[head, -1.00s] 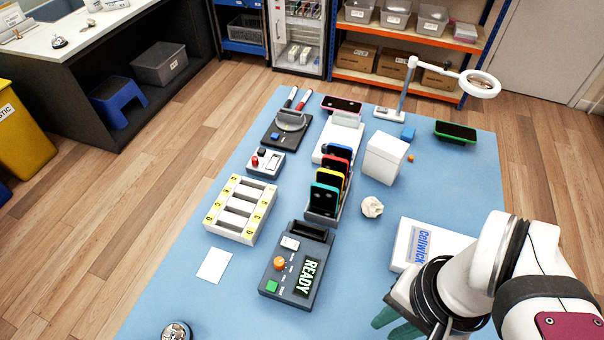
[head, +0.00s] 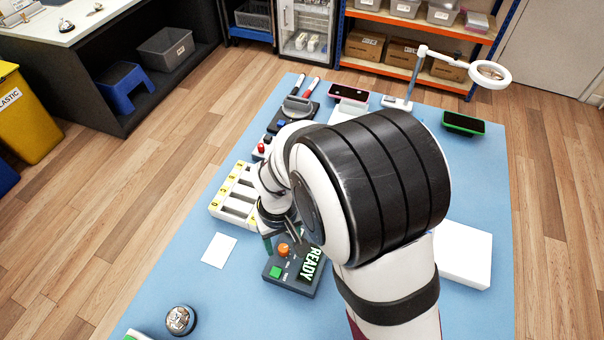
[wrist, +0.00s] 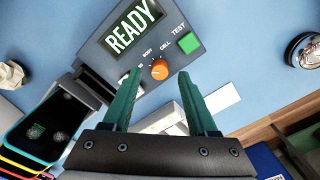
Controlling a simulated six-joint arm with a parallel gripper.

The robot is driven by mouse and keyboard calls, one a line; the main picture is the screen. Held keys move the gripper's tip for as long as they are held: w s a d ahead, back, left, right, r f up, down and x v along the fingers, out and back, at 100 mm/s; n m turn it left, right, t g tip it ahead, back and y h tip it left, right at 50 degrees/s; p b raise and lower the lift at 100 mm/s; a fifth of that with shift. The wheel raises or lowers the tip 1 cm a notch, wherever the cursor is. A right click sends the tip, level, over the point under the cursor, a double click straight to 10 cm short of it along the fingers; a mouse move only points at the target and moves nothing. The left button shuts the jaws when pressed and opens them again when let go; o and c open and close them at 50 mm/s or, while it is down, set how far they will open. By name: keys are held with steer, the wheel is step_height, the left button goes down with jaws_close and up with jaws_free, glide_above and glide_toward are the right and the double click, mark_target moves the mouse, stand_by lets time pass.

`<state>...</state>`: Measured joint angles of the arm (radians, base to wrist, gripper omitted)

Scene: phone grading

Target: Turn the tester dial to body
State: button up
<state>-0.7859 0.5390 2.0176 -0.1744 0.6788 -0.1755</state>
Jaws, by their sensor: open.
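The tester (head: 292,262) is a dark grey box on the blue table, with a lit READY display, a green TEST button and an orange dial (head: 283,250). In the wrist view the dial (wrist: 159,69) shows between labels reading BODY and CELL; exactly where it points is too small to tell. My gripper (wrist: 158,72) has its two green fingers spread, one on each side of the dial in that picture, with nothing between them. It appears above the tester, and I cannot tell its height. In the head view my arm hides part of the tester and the gripper is partly visible (head: 279,243).
A phone rack (wrist: 82,90) with several phones stands beside the tester. A white sorting tray (head: 237,198) with yellow labels, a white card (head: 219,250) and a bell (head: 180,320) lie to the left. A white box (head: 464,256) is at right.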

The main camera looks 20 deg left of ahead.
steer(key=shift+f, duration=0.9)
jaws_close()
